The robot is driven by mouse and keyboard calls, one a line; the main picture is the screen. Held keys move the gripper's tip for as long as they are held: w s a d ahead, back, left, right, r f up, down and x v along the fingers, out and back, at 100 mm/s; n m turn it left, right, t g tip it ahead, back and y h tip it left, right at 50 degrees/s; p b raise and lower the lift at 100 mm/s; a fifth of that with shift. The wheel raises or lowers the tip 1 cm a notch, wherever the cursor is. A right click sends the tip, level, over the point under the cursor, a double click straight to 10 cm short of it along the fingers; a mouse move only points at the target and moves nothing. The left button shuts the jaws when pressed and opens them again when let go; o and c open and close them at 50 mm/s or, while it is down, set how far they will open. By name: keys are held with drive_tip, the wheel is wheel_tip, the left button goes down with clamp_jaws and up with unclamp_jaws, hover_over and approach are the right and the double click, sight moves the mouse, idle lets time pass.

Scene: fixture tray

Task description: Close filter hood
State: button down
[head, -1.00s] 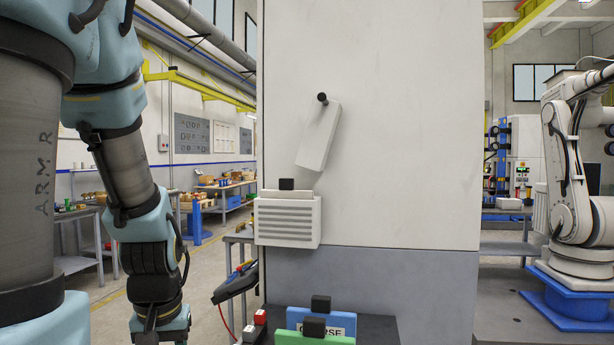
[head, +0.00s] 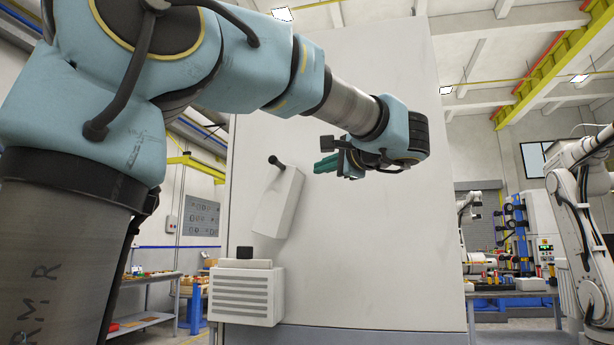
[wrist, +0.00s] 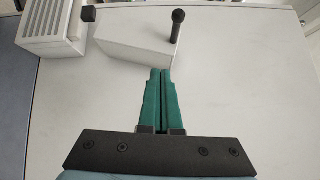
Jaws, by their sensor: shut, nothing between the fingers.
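The filter hood (head: 277,203) is a white tilted box on the tall white panel, with a black knob (head: 275,161) at its upper end. In the wrist view the hood (wrist: 132,45) lies just ahead of the fingertips, and its black knob (wrist: 177,24) stands up from it. Below it in the head view is a slatted white filter housing (head: 243,297) with a black block (head: 244,252) on top. The hood is swung up, apart from the housing. My gripper (head: 318,166) has green fingers, shut and empty, to the right of the hood. It also shows in the wrist view (wrist: 161,72).
The white panel (head: 380,250) is bare to the right of the hood and below my arm. Workbenches (head: 145,290) stand at the left. Another robot arm (head: 585,220) stands at the far right.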

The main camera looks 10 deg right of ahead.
drive_tip(key=s+r, duration=0.1)
drive_tip(key=r, duration=0.1)
drive_tip(key=p, duration=0.5)
approach(282, 165)
drive_tip(key=w+d, duration=0.2)
drive_tip(key=w, duration=0.2)
drive_tip(key=a, duration=0.1)
drive_tip(key=w+a+p, duration=0.1)
drive_tip(key=shift+w+a+r+t+p, duration=0.15)
drive_tip(key=shift+w+a+t+p, duration=0.1)
drive_tip(key=shift+a+t+p, duration=0.05)
drive_tip(key=shift+w+a, duration=0.25)
drive_tip(key=shift+a, duration=0.05)
drive_tip(key=shift+a, duration=0.15)
